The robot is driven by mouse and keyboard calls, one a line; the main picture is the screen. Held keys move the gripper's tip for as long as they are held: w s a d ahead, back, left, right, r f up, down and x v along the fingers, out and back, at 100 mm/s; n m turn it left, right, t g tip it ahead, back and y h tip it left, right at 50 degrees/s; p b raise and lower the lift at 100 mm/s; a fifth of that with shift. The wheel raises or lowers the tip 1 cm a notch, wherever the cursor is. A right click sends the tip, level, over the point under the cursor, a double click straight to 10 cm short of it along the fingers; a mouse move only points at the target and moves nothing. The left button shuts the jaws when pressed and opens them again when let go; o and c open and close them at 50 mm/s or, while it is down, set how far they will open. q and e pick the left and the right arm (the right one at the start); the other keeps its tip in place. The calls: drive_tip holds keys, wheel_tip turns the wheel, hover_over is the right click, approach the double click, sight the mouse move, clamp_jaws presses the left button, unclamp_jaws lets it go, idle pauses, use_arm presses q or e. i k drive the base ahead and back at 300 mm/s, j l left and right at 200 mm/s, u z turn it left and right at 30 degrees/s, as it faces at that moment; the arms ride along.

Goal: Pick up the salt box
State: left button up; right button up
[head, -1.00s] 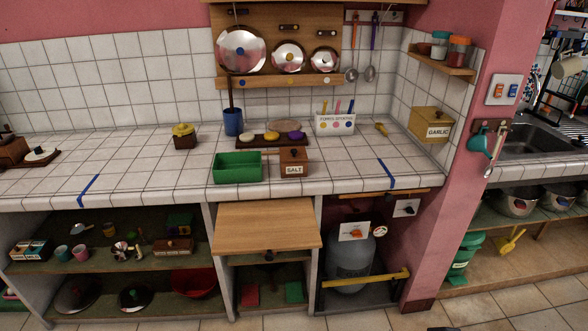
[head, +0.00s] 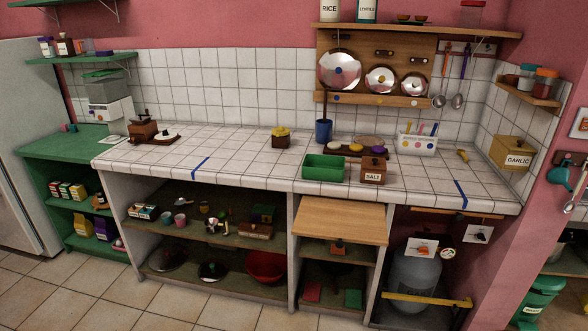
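The salt box (head: 373,170) is a small brown wooden box with a dark knob on top and a white SALT label on its front. It stands upright on the white tiled counter (head: 235,160), near the front edge. A green tray (head: 324,168) stands close to its left. Neither of my grippers shows in the head view.
A pull-out wooden board (head: 340,222) juts out below the salt box. Behind the box are a dark board with colored lids (head: 356,150) and a white utensil holder (head: 417,144). The counter right of the box is mostly clear.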

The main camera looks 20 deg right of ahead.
sight(370, 176)
drive_tip(key=i+l+u, duration=0.1)
drive_tip(key=l+u, duration=0.3)
drive_tip(key=i+l+u, duration=0.1)
drive_tip(key=u, duration=0.3)
drive_tip(key=l+u, duration=0.75)
